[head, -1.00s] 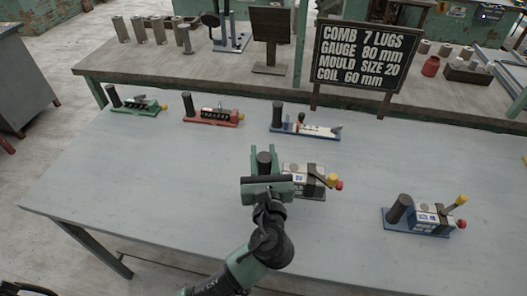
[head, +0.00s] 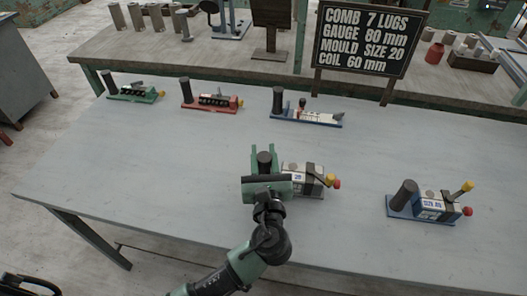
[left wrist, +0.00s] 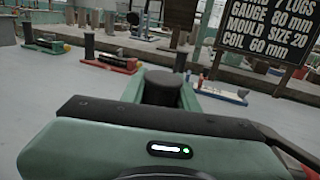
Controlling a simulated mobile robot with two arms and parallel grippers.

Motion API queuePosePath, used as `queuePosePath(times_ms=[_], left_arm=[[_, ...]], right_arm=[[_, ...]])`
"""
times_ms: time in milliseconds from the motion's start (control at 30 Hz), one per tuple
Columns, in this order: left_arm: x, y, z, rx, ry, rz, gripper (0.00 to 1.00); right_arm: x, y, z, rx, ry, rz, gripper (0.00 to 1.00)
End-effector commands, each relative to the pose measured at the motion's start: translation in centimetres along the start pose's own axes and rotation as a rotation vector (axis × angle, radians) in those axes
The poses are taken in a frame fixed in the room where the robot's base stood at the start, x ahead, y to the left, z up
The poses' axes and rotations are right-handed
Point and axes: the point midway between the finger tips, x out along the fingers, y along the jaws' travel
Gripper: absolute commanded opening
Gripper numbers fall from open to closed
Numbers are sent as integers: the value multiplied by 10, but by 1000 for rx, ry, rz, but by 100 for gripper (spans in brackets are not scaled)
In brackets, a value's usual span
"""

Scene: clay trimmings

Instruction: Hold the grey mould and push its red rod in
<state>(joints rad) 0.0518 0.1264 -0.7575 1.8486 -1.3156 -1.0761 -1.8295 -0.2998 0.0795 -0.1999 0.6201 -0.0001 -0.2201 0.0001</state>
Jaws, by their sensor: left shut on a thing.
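The grey mould (head: 303,178) sits near the middle of the table in the head view. It has a dark upright handle, a dark strap, a yellow-tipped lever (head: 330,180) and a red knob (head: 337,184) on the rod at its right end. The left part of its base is hidden by my gripper. My left gripper (head: 265,158) is shut on the dark handle, a green finger on each side. In the left wrist view, the handle (left wrist: 162,88) stands between the fingers, and the mould's body is hidden. My right gripper is not in view.
A blue mould (head: 431,205) with a similar lever and red knob stands to the right. Green (head: 133,93), red (head: 211,104) and blue (head: 308,116) tools line the table's far side. A sign (head: 366,38) stands behind. The table's left front is clear.

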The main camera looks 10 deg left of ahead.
Motion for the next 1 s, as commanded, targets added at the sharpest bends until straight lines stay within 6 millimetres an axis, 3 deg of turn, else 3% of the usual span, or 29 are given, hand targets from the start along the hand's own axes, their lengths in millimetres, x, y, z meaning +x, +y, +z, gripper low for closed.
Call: queuePosePath(times_ms=[467,1000], left_arm=[[0,0,-2,-4,-3,-1,0],[0,-1,-26,-4,-3,-1,0]], right_arm=[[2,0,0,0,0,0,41],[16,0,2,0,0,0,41]])
